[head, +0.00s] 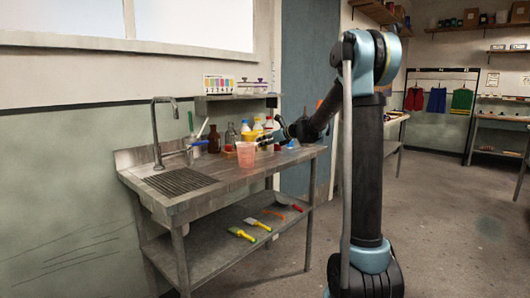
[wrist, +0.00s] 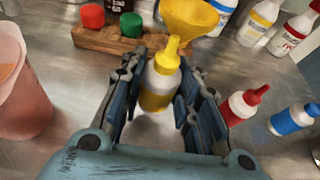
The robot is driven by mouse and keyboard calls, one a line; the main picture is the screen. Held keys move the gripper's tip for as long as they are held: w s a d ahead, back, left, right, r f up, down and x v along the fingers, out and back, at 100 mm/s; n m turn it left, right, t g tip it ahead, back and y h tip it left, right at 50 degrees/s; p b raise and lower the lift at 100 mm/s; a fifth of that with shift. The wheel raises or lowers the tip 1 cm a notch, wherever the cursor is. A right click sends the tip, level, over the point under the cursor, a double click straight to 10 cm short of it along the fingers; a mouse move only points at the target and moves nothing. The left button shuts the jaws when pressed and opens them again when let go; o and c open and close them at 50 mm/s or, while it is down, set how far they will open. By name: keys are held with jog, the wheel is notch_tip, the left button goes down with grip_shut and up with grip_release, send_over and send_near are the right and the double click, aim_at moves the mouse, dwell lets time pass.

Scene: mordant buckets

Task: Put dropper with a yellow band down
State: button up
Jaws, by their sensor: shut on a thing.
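The dropper with a yellow band (wrist: 160,82) is a small white squeeze bottle with a yellow nozzle and a yellow band low on its body. It shows in the middle of the wrist view, upright or nearly so. My gripper (wrist: 158,92) is shut on it, with one dark finger on each side. I cannot tell whether its base touches the metal counter. In the head view my gripper (head: 270,139) is low over the right part of the counter (head: 205,185), behind the pink beaker, and the dropper cannot be made out clearly.
The pink beaker (wrist: 22,80) stands left of my gripper. A wooden block (wrist: 98,39) with red and green caps and a yellow funnel (wrist: 190,14) are beyond it. White bottles (wrist: 264,14) stand behind.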

aim_at(265, 148)
jog(key=shift+f, duration=1.85)
jog(key=o, duration=1)
jog(key=shift+o, duration=0.2)
jog(key=v, duration=1.2)
jog(key=shift+r, duration=0.1)
jog(key=s+d+f+n+g+h, duration=0.2)
jog(key=s+d+f+n, duration=0.4)
jog(key=s, duration=0.9)
jog(key=s+d+f+n+g+h, duration=0.2)
jog(key=s+d+f+n+h, duration=0.3)
jog(key=s+f+n, duration=0.4)
jog(key=s+d+f+n+g+h, duration=0.2)
jog(key=s+d+f+n, duration=0.5)
jog(key=s, duration=1.5)
jog(key=f+n+h, duration=0.1)
jog(key=n, duration=0.2)
jog(key=shift+d+n+h, duration=0.35)
jog(key=shift+n+h, duration=0.05)
